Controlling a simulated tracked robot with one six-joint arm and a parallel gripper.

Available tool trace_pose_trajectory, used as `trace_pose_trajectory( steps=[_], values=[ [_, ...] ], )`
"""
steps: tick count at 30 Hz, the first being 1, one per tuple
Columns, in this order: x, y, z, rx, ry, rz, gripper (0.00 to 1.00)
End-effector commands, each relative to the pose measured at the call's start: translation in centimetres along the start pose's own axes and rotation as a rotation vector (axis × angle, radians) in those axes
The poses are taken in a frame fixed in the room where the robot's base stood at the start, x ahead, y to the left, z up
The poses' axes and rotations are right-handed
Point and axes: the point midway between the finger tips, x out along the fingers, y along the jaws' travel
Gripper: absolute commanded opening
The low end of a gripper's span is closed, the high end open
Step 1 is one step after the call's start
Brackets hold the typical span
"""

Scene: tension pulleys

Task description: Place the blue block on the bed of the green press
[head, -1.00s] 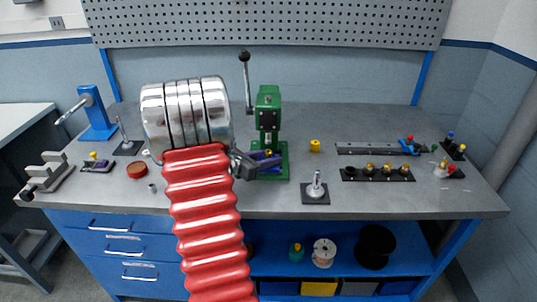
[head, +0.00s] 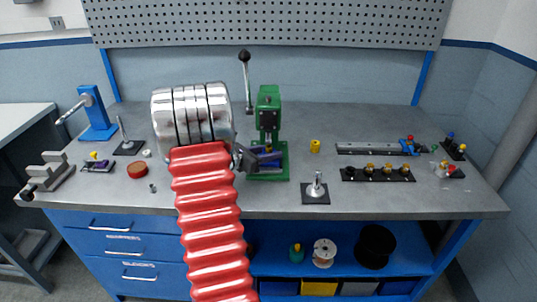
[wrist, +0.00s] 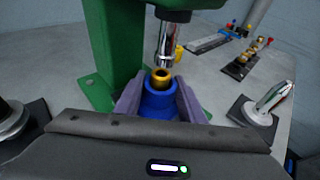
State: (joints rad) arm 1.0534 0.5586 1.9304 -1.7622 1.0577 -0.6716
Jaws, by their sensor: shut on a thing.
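The green press (head: 268,115) stands on the bench, its lever at the left; its column also shows in the wrist view (wrist: 113,40). My gripper (wrist: 158,88) has its two purple fingers on either side of the blue block (wrist: 160,105) and is shut on it. The block is round and upright, with a brass ring (wrist: 162,74) on top. It is below the press's shiny ram (wrist: 166,45), with a small gap between ring and ram. In the head view my gripper (head: 264,157) is over the press bed (head: 270,175). I cannot tell whether the block touches the bed.
A yellow cylinder (head: 315,146) and a post on a dark base (head: 316,188) stand right of the press. A black strip with brass parts (head: 378,174) and a long rail (head: 375,149) lie farther right. The bench between press and post is clear.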

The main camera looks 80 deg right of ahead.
Motion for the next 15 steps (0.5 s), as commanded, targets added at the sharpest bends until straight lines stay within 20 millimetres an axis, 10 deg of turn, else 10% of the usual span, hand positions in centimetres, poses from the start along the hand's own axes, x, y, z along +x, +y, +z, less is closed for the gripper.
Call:
trace_pose_trajectory(
  steps=[2,3,15],
  values=[
    [0.01,0.01,0.04,0.001,-0.002,0.0,0.05],
    [0.03,-0.02,-0.08,0.0,0.0,0.0,0.37],
    [0.02,-0.03,-0.06,0.001,0.0,0.0,0.55]
  ],
)
